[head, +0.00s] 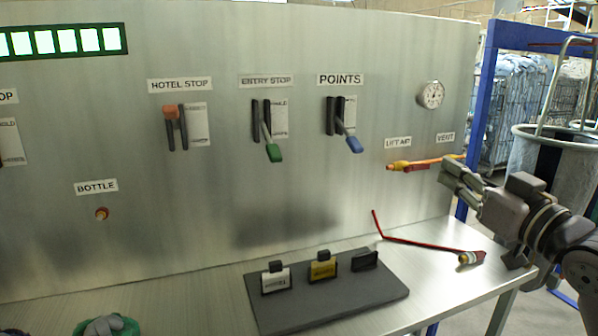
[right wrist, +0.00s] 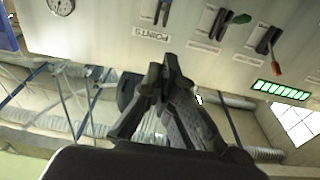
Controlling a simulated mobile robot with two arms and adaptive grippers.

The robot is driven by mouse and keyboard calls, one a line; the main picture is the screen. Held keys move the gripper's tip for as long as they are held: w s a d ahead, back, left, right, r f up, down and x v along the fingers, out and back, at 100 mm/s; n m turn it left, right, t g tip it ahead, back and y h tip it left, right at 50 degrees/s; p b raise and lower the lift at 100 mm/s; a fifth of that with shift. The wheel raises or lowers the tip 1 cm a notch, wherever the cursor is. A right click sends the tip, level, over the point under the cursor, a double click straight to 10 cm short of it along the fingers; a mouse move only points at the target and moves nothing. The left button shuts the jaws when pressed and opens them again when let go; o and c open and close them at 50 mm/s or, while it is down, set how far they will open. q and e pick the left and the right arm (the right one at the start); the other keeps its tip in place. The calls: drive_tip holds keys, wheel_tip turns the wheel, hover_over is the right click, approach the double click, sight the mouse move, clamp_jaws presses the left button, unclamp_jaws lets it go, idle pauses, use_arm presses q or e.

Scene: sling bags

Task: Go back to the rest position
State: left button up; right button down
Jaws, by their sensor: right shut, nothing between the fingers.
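My right gripper (head: 462,182) is at the right side of the head view, in front of the panel's right edge near the VENT label. It is shut with nothing between its fingers. In the right wrist view the shut fingers (right wrist: 165,82) point towards the panel (right wrist: 100,30), which appears upside down there.
A metal panel (head: 230,190) carries a red-orange lever (head: 171,112), a green lever (head: 273,151), a blue lever (head: 352,144) and a gauge (head: 430,95). A blue post (head: 485,100) stands right.

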drive_tip(key=s+a+f+m+g+h, duration=0.1)
drive_tip(key=s+a+f+g+h, duration=0.15)
drive_tip(key=f, duration=1.15)
drive_tip(key=s+a+f+g+h, duration=0.1)
drive_tip(key=f+g, duration=0.2)
drive_tip(key=f, duration=1.1)
drive_tip(key=s+a+f+m+g+h, duration=0.1)
drive_tip(key=s+f+g+h, duration=0.2)
drive_tip(key=s+f+g, duration=1.35)
drive_tip(key=s+f+t, duration=0.2)
drive_tip(key=s+f, duration=0.2)
drive_tip(key=f, duration=0.7)
drive_tip(key=s+f+t, duration=0.2)
drive_tip(key=s+f, duration=0.1)
drive_tip(key=f, duration=0.8)
drive_tip(key=s+f+t, duration=0.2)
drive_tip(key=s+f, duration=0.2)
drive_tip(key=f, duration=0.7)
drive_tip(key=s+d+f+g, duration=0.1)
drive_tip(key=s+d+f, duration=0.1)
drive_tip(key=s+f, duration=1.3)
drive_tip(key=shift+s+d+f, duration=0.2)
drive_tip(key=shift+s+d, duration=0.1)
drive_tip(key=shift+s, duration=0.4)
